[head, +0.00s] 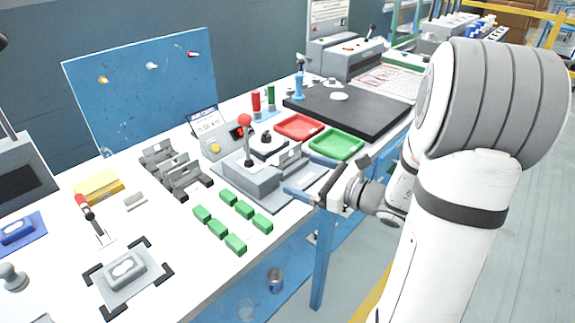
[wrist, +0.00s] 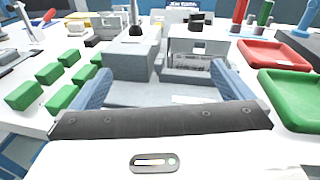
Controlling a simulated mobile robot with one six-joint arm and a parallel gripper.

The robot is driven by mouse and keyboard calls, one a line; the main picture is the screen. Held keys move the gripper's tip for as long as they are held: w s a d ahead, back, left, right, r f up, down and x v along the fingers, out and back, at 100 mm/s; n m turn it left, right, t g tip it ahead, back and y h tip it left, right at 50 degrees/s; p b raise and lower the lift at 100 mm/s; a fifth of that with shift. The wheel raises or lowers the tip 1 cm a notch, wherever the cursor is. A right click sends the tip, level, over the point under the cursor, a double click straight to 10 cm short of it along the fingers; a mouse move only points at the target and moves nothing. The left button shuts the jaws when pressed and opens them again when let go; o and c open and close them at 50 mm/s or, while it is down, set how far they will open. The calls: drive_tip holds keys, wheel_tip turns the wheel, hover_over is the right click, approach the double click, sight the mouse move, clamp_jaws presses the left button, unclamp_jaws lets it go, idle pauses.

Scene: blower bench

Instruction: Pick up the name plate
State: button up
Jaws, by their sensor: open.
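A small pale plate with dark print (wrist: 190,63), which looks like the name plate, stands in a grey fixture. In the head view a pale upright piece (head: 290,157) shows at the same fixture; its print is too small to read. The grey press with a red-knobbed lever (head: 246,145) stands beside it. My gripper (head: 312,178) is open at the near right edge of the fixture. In the wrist view its two blue fingers (wrist: 164,84) are spread wide, with nothing between the tips. The printed plate is beyond them, slightly right of centre.
Several green blocks (head: 228,198) lie left of the press. Red (head: 299,126) and green (head: 336,144) trays sit behind and to the right. A black mat (head: 350,110) lies farther back. Grey holders (head: 175,170) stand left. The bench front edge is below my gripper.

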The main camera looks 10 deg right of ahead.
drive_tip(key=d, duration=0.1)
drive_tip(key=w+d+f+m+t+h, duration=0.1)
drive_tip(key=d+m+t, duration=0.1)
drive_tip(key=shift+w+f, duration=0.2)
drive_tip(key=shift+w, duration=0.15)
drive_tip(key=shift+w+m+h, duration=0.3)
drive_tip(key=shift+w+m, duration=0.05)
drive_tip(key=shift+m, duration=0.05)
drive_tip(key=x, duration=0.4)
drive_tip(key=r+b+x, duration=0.1)
drive_tip(key=x, duration=0.2)
drive_tip(key=shift+w+d+r, duration=0.1)
drive_tip(key=shift+w+d, duration=0.1)
drive_tip(key=shift+d, duration=0.05)
drive_tip(key=c, duration=1.1)
drive_tip(key=shift+o, duration=0.2)
wheel_tip(320, 180, up, 10)
drive_tip(key=p, duration=0.2)
